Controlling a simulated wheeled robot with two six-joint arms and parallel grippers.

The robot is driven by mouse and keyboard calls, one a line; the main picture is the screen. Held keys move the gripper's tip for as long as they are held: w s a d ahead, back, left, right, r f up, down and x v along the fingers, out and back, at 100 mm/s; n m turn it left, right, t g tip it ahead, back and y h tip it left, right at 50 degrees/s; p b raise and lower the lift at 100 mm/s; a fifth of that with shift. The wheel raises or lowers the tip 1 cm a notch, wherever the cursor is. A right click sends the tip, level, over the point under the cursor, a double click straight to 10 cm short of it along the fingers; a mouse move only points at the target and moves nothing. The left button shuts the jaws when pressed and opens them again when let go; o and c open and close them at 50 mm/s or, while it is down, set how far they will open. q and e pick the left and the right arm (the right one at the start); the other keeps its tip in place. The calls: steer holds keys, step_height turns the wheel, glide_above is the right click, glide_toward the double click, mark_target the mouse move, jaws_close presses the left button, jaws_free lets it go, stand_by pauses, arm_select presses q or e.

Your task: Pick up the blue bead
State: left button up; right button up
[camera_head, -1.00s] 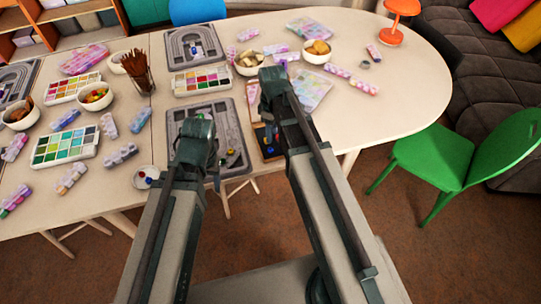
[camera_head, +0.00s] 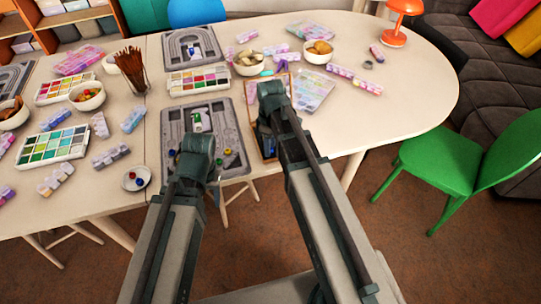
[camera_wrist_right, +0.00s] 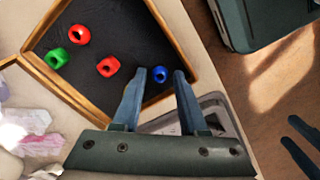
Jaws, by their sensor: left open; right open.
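The blue bead (camera_wrist_right: 160,74) lies on the dark floor of a wood-framed tray (camera_wrist_right: 82,98), near the tray's edge. My right gripper (camera_wrist_right: 160,83) is open, with one fingertip on each side of the blue bead in the right wrist view. I cannot tell whether the fingers touch it.
Two red beads (camera_wrist_right: 108,67) and a green bead (camera_wrist_right: 57,58) lie in the same tray, apart from the blue one. A saucer (camera_head: 148,185) with a few beads stands left of the board. Paint sets and bowls fill the table's left and back. The table's right end is mostly clear.

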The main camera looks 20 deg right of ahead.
steer(key=shift+f, duration=0.15)
jaws_close()
stand_by(0.4)
steer(key=shift+r+p, duration=0.9)
steer(key=shift+p, duration=0.1)
step_height(320, 180, up, 2)
steer(key=shift+p, duration=1.05)
steer(key=s+a+r+p, duration=0.1)
steer(key=s+a, duration=1)
steer(key=shift+s, duration=0.35)
